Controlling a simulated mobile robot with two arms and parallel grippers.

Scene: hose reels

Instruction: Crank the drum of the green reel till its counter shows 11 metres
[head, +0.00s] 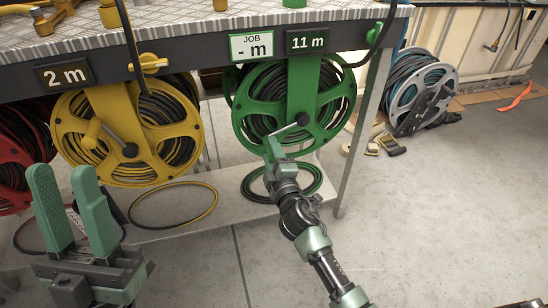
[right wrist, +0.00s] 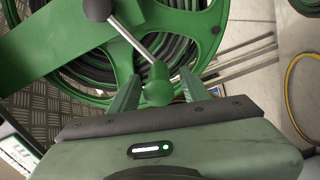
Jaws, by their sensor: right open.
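The green reel (head: 336,118) hangs under the bench, with dark hose wound on its drum. Its counter (head: 307,41) reads 11 m. The job card (head: 251,46) beside it shows "- m". The crank arm (right wrist: 134,41) runs from the black hub to a green knob (right wrist: 157,88). My right gripper (head: 270,142) is at the reel's lower left; in the right wrist view its two fingers (right wrist: 160,88) stand apart with the knob between them. Contact with the knob cannot be told. My left gripper (head: 62,172) is open and empty, in front of the yellow reel.
The yellow reel (head: 83,113), with a counter (head: 65,75) at 2 m, hangs to the left, and a red reel (head: 18,140) beyond it. A bench leg (head: 362,130) stands right of the green reel. A grey-blue reel (head: 432,92) rests on the floor at right.

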